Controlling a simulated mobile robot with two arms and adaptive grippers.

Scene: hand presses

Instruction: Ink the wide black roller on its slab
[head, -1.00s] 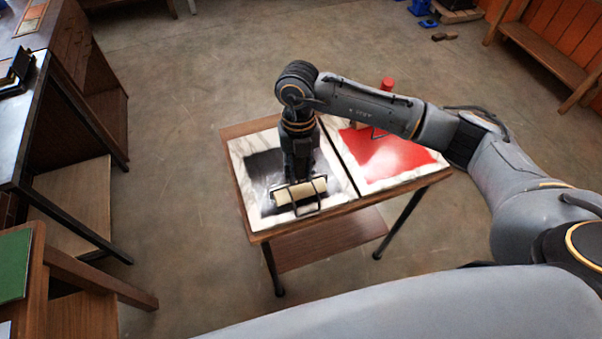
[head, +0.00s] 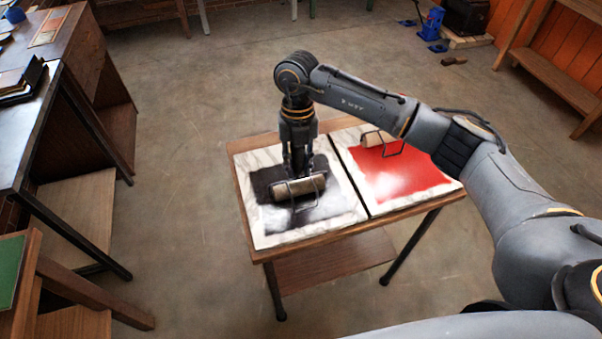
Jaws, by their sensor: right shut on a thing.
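My right gripper (head: 298,172) points down over the left slab and is shut on the wide roller (head: 299,188), whose handle is mostly hidden by the fingers. The roller has a pale tan cylinder in a dark wire frame. It lies across the black ink patch (head: 320,207) on the white marbled slab (head: 262,240), near the middle of the slab. I cannot tell whether the cylinder touches the ink, and no black shows clearly on its visible side. My left gripper is not in view.
A bench (head: 32,125) stands at the left; open floor lies between.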

